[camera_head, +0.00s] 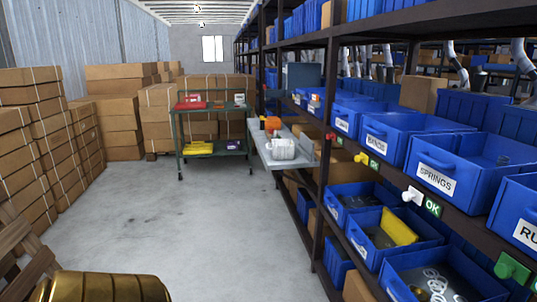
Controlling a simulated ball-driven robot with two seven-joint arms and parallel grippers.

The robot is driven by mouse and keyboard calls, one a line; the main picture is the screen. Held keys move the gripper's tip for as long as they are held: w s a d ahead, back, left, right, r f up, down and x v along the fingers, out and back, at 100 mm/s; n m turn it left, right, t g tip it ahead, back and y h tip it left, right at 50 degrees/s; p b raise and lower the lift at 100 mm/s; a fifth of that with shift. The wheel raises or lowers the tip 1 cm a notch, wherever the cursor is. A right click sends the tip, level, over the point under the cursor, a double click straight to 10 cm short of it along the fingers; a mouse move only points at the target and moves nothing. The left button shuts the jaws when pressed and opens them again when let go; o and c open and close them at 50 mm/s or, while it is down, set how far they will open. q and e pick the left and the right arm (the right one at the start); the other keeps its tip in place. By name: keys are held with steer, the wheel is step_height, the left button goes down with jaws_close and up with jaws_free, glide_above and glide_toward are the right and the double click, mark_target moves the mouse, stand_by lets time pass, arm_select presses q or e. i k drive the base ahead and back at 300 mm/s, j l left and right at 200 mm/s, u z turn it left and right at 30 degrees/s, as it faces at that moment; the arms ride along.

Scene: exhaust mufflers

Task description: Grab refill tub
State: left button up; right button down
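No thing in view is marked as the refill tub, and I cannot tell which one it is. Open blue bins stand in rows on the dark shelf rack at the right. One bin is labelled SPRINGS (448,163), and a lower bin (395,235) holds a yellow item. A white rounded object (283,149) sits on a grey ledge (265,157) at the rack's far end, close to a small orange object (272,124). Neither of my grippers is in view.
A green cart (179,153) with red and yellow items stands at the back. Stacked cartons (30,140) line the left wall. A wooden pallet (20,245) leans at the lower left. The grey floor (190,220) between is clear.

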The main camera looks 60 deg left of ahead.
mark_target(284, 149)
steer(key=j+u, duration=0.15)
steer(key=u, duration=1.5)
steer(key=i+l+u, duration=0.1)
steer(key=i, duration=0.3)
steer(key=i+l, duration=0.1)
steer(key=i, duration=0.25)
steer(key=u, duration=0.05)
